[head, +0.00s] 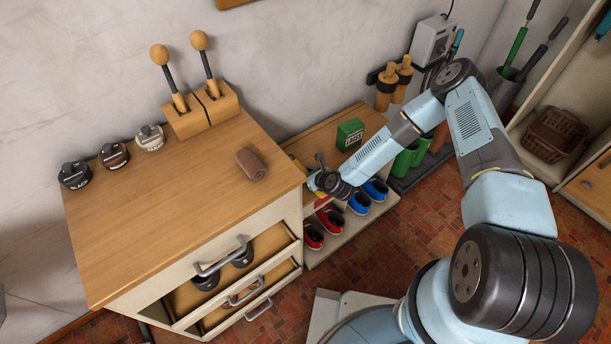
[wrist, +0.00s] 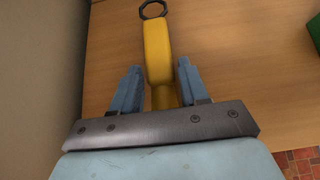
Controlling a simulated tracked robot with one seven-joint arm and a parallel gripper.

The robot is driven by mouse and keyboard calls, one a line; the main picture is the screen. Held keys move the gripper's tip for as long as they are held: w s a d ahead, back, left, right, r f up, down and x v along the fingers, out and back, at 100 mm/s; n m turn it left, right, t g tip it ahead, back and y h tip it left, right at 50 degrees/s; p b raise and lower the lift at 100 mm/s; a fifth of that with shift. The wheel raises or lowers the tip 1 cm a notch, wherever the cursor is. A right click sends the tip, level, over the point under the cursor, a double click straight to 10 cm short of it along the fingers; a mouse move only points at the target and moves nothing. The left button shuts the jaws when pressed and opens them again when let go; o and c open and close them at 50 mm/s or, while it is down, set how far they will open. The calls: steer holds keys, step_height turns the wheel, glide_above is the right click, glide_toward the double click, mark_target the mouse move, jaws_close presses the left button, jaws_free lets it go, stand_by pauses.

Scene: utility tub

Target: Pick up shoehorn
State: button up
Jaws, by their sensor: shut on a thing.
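The shoehorn (wrist: 157,45) is yellow with a dark ring at its far end, seen in the wrist view over a wooden surface. My gripper (wrist: 159,75) is shut on it, with one blue finger on each side of its yellow body. Its near end is hidden behind the gripper's palm. In the head view my gripper (head: 316,182) is low over the wooden bench (head: 320,137), close beside the cabinet's right side. The shoehorn is mostly hidden there. I cannot tell whether it still touches the bench.
The taller cabinet (head: 165,215) stands left of my gripper, with a brown roll (head: 251,164) near its edge and drawers partly open. A green box (head: 349,134) stands on the bench behind. Red shoes (head: 313,235) and blue shoes (head: 359,202) sit on the shelf below.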

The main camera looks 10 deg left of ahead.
steer(key=d+r, duration=0.1)
steer(key=r, duration=0.1)
steer(key=s+d+r, duration=0.1)
steer(key=d+r, duration=0.1)
steer(key=r, duration=0.1)
steer(key=s+d+r, duration=0.1)
steer(key=r, duration=0.2)
steer(key=shift+d+r, duration=0.1)
steer(key=shift+d, duration=0.2)
steer(key=s+d+r, duration=0.3)
steer(key=d+r, duration=0.1)
steer(key=d, duration=0.4)
steer(key=shift+s, duration=0.4)
steer(key=shift+d, duration=0.1)
